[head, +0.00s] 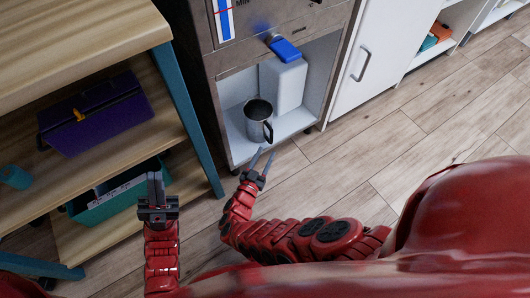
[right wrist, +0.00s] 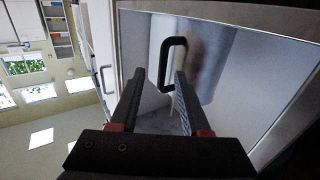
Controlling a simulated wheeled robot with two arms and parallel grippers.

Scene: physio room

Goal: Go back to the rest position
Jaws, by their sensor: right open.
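My right gripper (head: 263,163) is open and empty, low in front of the open bay of a grey cabinet. Its fingers also show in the right wrist view (right wrist: 160,80), spread apart and pointing at a metal mug. The mug (head: 257,112) stands upright on the bay floor, its handle toward the right gripper. In the right wrist view the dark handle (right wrist: 166,62) appears just beyond the fingertips; I see no contact. My left gripper (head: 155,190) is at the left, in front of the wooden shelf unit. It holds nothing visible; its finger gap is too small to judge.
The wooden shelf unit (head: 95,100) with a blue post holds a purple box (head: 98,122) and a teal bin (head: 112,203). A white cabinet (head: 375,60) is at the right. Plank floor (head: 400,130) is clear.

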